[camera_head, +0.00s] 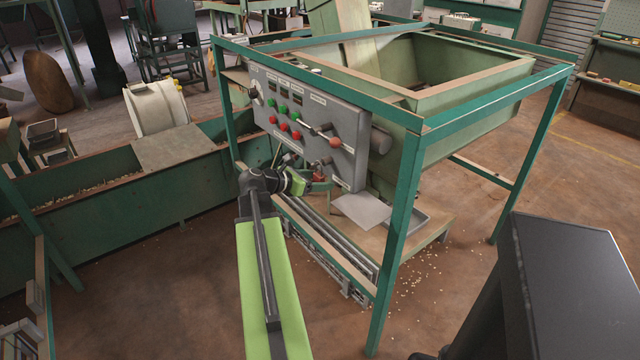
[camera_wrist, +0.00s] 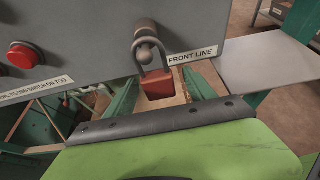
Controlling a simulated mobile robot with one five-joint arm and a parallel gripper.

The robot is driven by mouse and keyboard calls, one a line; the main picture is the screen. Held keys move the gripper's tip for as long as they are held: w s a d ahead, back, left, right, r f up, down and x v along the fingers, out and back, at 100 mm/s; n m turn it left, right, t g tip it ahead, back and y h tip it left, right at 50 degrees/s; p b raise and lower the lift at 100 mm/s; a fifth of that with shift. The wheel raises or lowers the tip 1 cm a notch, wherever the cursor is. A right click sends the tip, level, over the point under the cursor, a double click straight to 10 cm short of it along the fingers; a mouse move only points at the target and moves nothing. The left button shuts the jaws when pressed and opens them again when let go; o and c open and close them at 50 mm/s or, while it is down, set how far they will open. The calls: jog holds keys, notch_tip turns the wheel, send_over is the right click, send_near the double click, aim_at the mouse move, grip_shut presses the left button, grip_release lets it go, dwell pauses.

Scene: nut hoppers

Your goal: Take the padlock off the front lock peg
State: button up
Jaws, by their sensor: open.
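A red padlock (camera_wrist: 155,84) hangs by its grey shackle from the front lock peg (camera_wrist: 145,27), just above a "FRONT LINE" label on the grey control panel. In the head view the padlock (camera_head: 319,177) is a small red shape below the panel's lower edge, just beyond my gripper (camera_head: 302,184). My gripper is open.
The control panel (camera_head: 345,115) carries green and red buttons and a red-knobbed lever (camera_head: 334,142). A green frame post (camera_head: 398,240) stands to the right. A grey plate (camera_head: 361,211) and metal rails (camera_head: 330,240) lie below. A green trough (camera_head: 100,210) runs along the left.

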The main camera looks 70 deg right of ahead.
jog(key=shift+s+d+f, duration=0.15)
jog(key=shift+d, duration=0.1)
grip_shut()
dwell(0.3)
jog(key=shift+r+p, duration=0.75)
jog(key=shift+a+r, duration=0.25)
jog(key=w+a, duration=0.9)
jog(key=a, duration=0.5)
jog(key=shift+w+a+f, duration=0.2)
jog(key=shift+w+a, duration=0.2)
